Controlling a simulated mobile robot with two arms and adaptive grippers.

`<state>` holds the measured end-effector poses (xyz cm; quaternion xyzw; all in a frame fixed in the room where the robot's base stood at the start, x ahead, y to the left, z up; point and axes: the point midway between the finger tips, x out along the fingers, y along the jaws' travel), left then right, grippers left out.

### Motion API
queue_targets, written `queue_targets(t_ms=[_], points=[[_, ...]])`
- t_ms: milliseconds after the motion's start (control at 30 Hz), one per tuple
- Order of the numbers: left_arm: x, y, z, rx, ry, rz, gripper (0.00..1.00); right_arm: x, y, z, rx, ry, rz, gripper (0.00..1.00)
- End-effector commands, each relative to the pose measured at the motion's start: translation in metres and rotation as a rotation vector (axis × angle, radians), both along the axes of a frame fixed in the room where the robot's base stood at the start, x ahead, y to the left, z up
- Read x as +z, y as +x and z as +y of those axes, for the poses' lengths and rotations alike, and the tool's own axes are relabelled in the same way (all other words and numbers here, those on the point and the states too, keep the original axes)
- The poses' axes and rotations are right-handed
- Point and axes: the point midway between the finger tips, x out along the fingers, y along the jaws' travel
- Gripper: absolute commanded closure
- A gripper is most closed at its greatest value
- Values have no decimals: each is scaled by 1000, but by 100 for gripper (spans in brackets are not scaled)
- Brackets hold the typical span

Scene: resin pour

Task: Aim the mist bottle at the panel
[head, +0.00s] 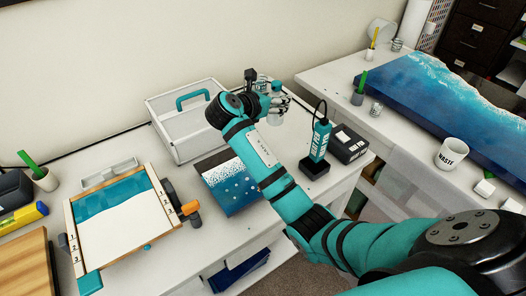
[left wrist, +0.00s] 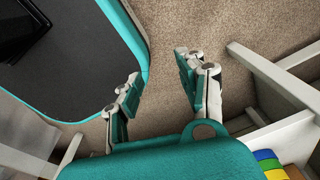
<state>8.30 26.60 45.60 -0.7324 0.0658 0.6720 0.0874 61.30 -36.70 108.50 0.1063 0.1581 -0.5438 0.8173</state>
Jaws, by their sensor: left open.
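The mist bottle (head: 274,118) is a small pale bottle with a teal top, in the head view at the back of the white table. My right gripper (head: 282,102) is around it and appears shut on it; the fingers partly hide the bottle. The panel (head: 120,216), teal at the top and white below, lies in a wooden frame at the left, well away from the bottle. My left gripper (left wrist: 158,78) shows only in the left wrist view. It is open and empty above the carpet.
A blue and white board (head: 222,190) lies between the panel and that arm. A teal heat pen (head: 320,138) stands to the right. An orange-handled tool (head: 190,212) lies beside the panel frame.

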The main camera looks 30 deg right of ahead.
Motion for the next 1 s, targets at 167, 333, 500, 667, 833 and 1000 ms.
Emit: queue_targets(t_ms=[167, 333, 500, 667, 833, 1000], points=[[3, -1, -15, 4, -17, 2, 60, -27, -2, -2, 16, -1, 8, 96], [6, 3, -40, 0, -49, -7, 60, -53, -1, -2, 14, -2, 4, 96], [7, 5, -42, -3, -51, -10, 60, -65, -1, -1, 14, -1, 3, 96], [8, 4, -27, -3, -33, -9, 60, -88, -1, -2, 14, -1, 6, 96], [8, 3, -19, 2, -23, -6, 60, -97, -1, -2, 15, -1, -1, 96], [8, 3, -20, 3, -25, -6, 60, -97, -1, -2, 14, 0, 1, 96]])
